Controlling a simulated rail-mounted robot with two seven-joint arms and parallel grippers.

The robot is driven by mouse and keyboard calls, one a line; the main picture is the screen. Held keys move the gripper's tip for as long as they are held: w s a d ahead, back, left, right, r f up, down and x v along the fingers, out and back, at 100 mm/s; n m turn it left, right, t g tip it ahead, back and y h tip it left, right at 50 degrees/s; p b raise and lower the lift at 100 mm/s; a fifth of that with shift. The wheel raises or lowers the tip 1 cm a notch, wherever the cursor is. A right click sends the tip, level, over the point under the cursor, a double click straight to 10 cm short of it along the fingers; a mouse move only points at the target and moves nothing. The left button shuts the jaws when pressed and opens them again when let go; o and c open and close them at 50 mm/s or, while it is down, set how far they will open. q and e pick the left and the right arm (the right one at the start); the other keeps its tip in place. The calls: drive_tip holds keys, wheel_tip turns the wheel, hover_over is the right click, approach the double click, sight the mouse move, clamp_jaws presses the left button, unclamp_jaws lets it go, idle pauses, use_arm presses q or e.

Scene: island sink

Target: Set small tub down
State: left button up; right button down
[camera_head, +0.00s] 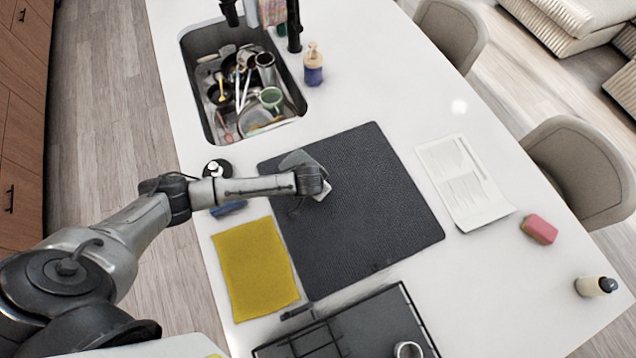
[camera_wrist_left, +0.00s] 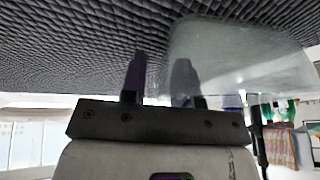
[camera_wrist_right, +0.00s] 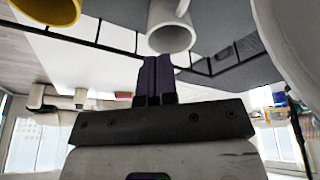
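The small tub (camera_head: 296,160) is translucent grey and lies at the dark ribbed mat's (camera_head: 385,200) upper left part, partly hidden under my left gripper (camera_head: 318,186). In the left wrist view the tub (camera_wrist_left: 245,60) is on the right, close against the mat. My left gripper (camera_wrist_left: 160,82) has its fingers spread apart. One finger shows dimly through the tub's clear wall, and the other is outside it. I cannot tell whether the fingers touch the wall. My right gripper (camera_wrist_right: 155,80) is shut and empty, close to a white mug (camera_wrist_right: 170,28).
The sink (camera_head: 250,85) full of dishes is at the upper left. A yellow cloth (camera_head: 254,268) lies left of the mat, papers (camera_head: 463,180) and a pink sponge (camera_head: 539,229) right. A black dish rack (camera_head: 378,325) is at the front. The mat's right half is clear.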

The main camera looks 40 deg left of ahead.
use_arm(q)
drive_tip(key=v, duration=1.2)
drive_tip(key=shift+r+p, duration=0.2)
drive_tip(key=shift+p, duration=0.15)
drive_tip(key=s+d+m+h, duration=0.1)
drive_tip(key=s+d+h, duration=0.1)
drive_tip(key=s+d, duration=0.6)
drive_tip(key=s+a, duration=0.3)
drive_tip(key=s, duration=0.4)
drive_tip(key=s+a+r+g+y, duration=0.1)
drive_tip(key=s+a, duration=0.2)
drive_tip(key=s, duration=0.4)
drive_tip(key=shift+a+n, duration=0.15)
drive_tip(key=shift+n, duration=0.25)
